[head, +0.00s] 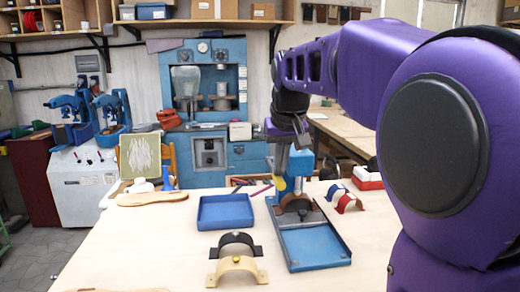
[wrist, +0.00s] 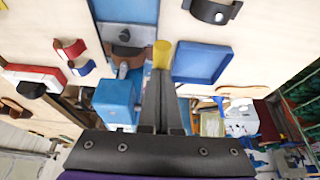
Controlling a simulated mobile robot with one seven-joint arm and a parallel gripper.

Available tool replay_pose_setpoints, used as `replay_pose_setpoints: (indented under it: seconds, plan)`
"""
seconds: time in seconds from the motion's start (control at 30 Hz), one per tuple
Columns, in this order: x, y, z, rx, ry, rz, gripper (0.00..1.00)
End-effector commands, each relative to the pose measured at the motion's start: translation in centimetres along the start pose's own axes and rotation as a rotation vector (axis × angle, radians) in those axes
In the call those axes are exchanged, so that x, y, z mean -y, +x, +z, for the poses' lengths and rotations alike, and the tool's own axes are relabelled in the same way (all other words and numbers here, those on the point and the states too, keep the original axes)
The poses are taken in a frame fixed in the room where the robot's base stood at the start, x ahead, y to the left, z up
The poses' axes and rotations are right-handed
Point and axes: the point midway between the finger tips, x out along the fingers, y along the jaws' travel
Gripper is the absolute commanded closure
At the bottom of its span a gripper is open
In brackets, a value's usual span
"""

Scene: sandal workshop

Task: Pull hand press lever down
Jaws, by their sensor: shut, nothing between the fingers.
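The blue hand press (head: 301,163) stands at the right of the pale worktable, with its flat blue base (head: 313,246) toward me. It also shows in the wrist view (wrist: 115,102). A yellow lever grip (head: 281,185) shows beside the press body; in the wrist view the yellow grip (wrist: 162,54) lies just past my fingertips. A brown curved piece (head: 296,203) sits under the press head. My gripper (head: 283,168) is shut and empty beside the press; its fingers (wrist: 162,80) point at the grip. I cannot tell whether they touch it.
A blue tray (head: 225,212), a black strap (head: 236,242) and a tan strap (head: 237,270) lie left of the press base. Red and blue straps (head: 343,198) and a red-white box (head: 367,178) are to its right. The table's left front is mostly clear.

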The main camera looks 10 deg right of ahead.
Motion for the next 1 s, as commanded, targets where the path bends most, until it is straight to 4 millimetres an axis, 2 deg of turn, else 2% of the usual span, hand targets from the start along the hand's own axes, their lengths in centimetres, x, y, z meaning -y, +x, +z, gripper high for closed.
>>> replay_pose_setpoints:
  seconds: [0.17, 1.0]
  plan:
    - [0.0, -0.5, -0.3, 0.0, 0.0, 0.0, 1.0]
    - [0.0, -8.3, -6.3, 0.001, 0.0, 0.0, 1.0]
